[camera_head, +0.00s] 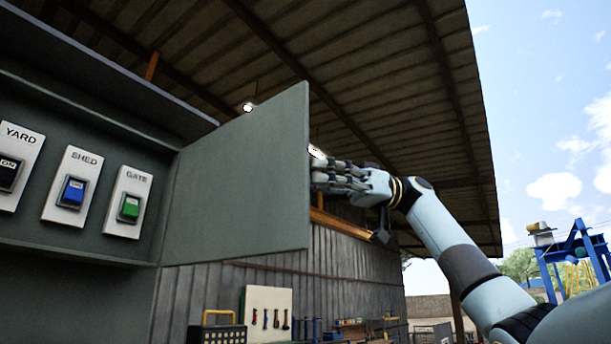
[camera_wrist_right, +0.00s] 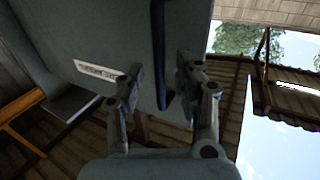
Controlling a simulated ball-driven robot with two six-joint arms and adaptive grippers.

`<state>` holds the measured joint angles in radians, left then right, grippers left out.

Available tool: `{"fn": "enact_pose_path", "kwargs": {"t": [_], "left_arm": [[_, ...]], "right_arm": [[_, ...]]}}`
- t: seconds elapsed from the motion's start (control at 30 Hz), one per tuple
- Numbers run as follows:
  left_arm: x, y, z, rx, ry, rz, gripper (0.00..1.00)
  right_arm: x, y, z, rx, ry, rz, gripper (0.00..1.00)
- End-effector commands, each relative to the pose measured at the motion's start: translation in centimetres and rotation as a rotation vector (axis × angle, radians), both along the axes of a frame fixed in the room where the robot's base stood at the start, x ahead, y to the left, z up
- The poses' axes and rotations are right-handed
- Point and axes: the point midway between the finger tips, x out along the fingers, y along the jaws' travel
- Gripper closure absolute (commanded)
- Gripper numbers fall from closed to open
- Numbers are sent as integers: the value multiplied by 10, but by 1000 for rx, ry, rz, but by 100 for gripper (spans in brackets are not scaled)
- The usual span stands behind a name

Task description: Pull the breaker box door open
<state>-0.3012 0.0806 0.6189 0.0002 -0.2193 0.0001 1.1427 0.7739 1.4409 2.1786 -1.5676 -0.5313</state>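The grey-green breaker box door (camera_head: 240,185) stands swung out wide from the box (camera_head: 75,255), and the inside is exposed. My right gripper (camera_head: 318,177) is at the door's free edge, with its fingertips partly hidden behind it. The right wrist view shows the door's outer face (camera_wrist_right: 105,35) with a white label and a dark bar handle (camera_wrist_right: 159,50). There my right gripper (camera_wrist_right: 160,80) has its fingers apart, one on each side of the handle, with visible gaps. Whether a finger touches the handle is unclear. My left gripper is in neither view.
Inside the box are the YARD (camera_head: 17,160), SHED (camera_head: 72,185) and GATE (camera_head: 128,203) switches. A tool board (camera_head: 267,312) and workbench items stand far below under the metal roof. Open air lies right of the door, around my right arm.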

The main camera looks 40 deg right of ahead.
Motion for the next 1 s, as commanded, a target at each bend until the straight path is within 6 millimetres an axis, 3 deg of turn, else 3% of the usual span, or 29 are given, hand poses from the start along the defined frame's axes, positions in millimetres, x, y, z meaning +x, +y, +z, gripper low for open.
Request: {"fn": "enact_pose_path", "kwargs": {"t": [0.2, 0.4, 0.6, 1.0], "left_arm": [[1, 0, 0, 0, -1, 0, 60], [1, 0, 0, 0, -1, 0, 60], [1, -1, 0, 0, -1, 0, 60], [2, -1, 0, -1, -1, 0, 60]], "right_arm": [[-9, -50, 1, 0, 1, -4, 66], [-15, -81, 1, 0, 0, -1, 66], [-17, -91, 0, 0, -1, 0, 66], [-17, -91, 0, -1, 0, 0, 66]]}}
